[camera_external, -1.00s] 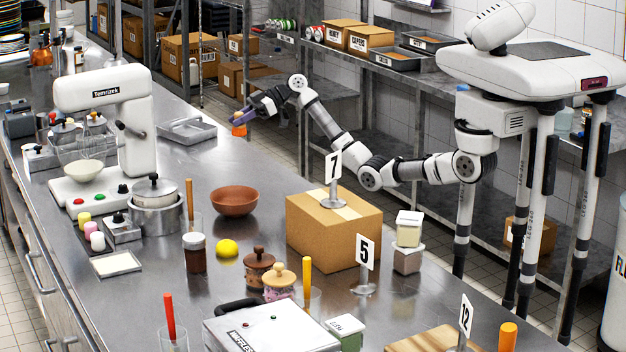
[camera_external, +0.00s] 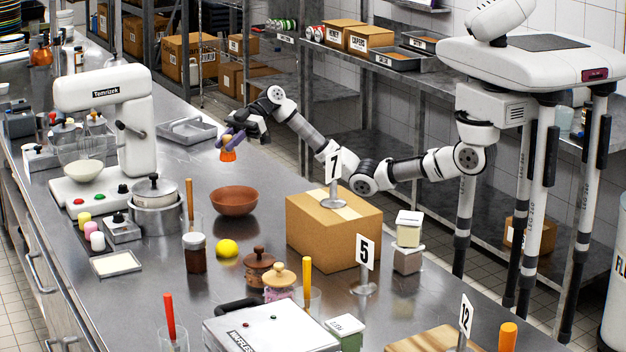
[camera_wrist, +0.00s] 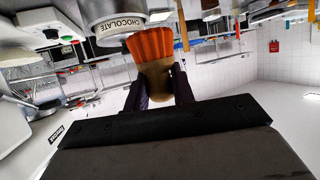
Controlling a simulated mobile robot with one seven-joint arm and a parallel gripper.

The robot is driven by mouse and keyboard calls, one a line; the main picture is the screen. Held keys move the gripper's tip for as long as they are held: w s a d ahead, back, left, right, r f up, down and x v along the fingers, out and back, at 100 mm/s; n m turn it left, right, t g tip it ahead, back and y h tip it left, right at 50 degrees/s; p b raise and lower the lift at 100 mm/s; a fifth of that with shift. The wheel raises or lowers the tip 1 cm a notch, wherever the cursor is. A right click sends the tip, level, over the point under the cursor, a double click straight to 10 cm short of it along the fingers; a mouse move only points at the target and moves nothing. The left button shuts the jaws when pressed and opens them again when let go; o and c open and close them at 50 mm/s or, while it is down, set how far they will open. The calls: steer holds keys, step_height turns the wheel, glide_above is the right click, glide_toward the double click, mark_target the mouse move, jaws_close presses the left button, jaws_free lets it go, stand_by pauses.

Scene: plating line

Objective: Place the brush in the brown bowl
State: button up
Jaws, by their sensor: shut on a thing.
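The brush has orange bristles and a tan handle. In the external view the brush (camera_external: 228,155) hangs from my gripper (camera_external: 232,141), bristles down, above the far part of the steel counter. In the wrist view the brush (camera_wrist: 152,62) sits between the dark fingers of my gripper (camera_wrist: 160,88), which is shut on its handle. The brown bowl (camera_external: 234,202) stands on the counter, below the brush in the picture and apart from it. Its inside looks empty.
A cardboard box (camera_external: 330,235) with a number 7 sign stands right of the bowl. A metal pot (camera_external: 156,216) and a white mixer (camera_external: 140,130) are to its left. A yellow lemon (camera_external: 228,248) and small jars lie in front. A grey tray (camera_external: 187,132) lies behind.

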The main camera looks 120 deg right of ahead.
step_height(320, 180, down, 11)
steer(key=p, duration=0.2)
steer(key=shift+f+p, duration=0.2)
steer(key=shift+p, duration=0.2)
steer(key=shift+f, duration=0.2)
steer(key=shift+f, duration=0.1)
steer(key=shift+f+b, duration=0.55)
steer(key=shift+b, duration=0.15)
steer(key=o, duration=1)
steer(key=shift+r, duration=0.1)
steer(key=shift+r, duration=0.1)
steer(key=shift+r+p, duration=0.2)
steer(key=shift+p, duration=0.2)
steer(key=b+v, duration=0.3)
steer(key=v, duration=0.9)
steer(key=shift+r, duration=0.25)
